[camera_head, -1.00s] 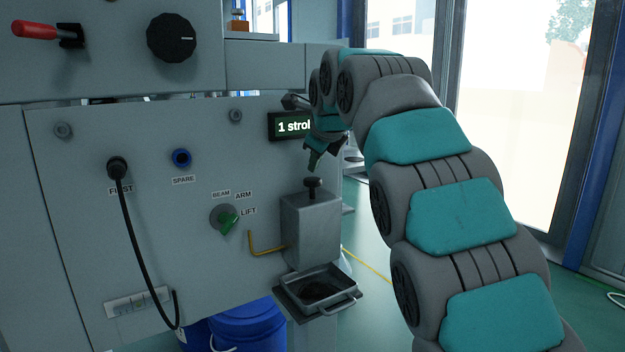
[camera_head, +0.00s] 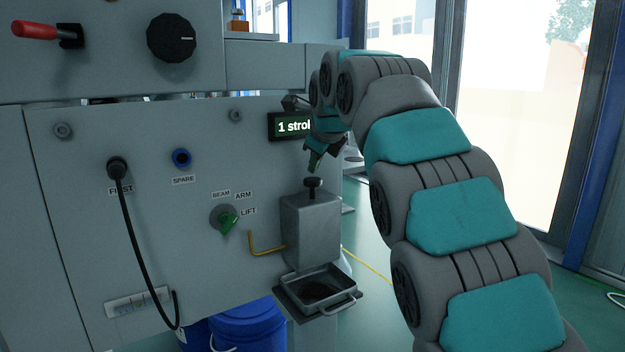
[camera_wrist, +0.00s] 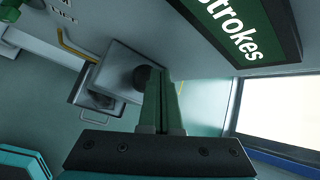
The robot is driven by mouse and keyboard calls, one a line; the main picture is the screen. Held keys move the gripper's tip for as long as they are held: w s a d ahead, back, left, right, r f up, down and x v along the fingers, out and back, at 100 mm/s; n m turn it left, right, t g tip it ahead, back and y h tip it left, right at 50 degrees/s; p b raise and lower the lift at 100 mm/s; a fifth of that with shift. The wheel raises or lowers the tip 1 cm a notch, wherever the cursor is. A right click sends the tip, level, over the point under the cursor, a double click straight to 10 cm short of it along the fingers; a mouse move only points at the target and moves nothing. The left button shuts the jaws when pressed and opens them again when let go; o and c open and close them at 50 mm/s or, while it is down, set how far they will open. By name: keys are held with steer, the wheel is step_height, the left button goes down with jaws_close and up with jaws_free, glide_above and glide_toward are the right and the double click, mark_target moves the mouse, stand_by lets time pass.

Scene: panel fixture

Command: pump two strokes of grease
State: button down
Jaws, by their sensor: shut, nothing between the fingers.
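The grease pump is a grey box (camera_head: 311,232) on the right side of the panel, with a black round plunger knob (camera_head: 312,187) on top. My gripper (camera_head: 314,166) is shut and empty, pointing down just above the knob; a small gap seems to show between them. In the wrist view the shut fingers (camera_wrist: 161,112) lie beside the knob (camera_wrist: 141,75), partly covering it. A dark display (camera_head: 289,126) on the panel shows "1 strok", its right end hidden by my arm; the wrist view shows "strokes" on the display (camera_wrist: 243,30).
A grey tray with a handle (camera_head: 345,306) sits below the pump, with a yellow pipe (camera_head: 265,250) at its left. Blue buckets (camera_head: 247,328) stand beneath.

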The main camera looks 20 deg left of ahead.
mark_target(314, 179)
steer(key=shift+f, duration=1.6)
stand_by(1.3)
steer(key=shift+r+p, duration=1.65)
steer(key=shift+r, duration=0.05)
steer(key=shift+w+r, duration=0.1)
steer(key=shift+r, duration=2.4)
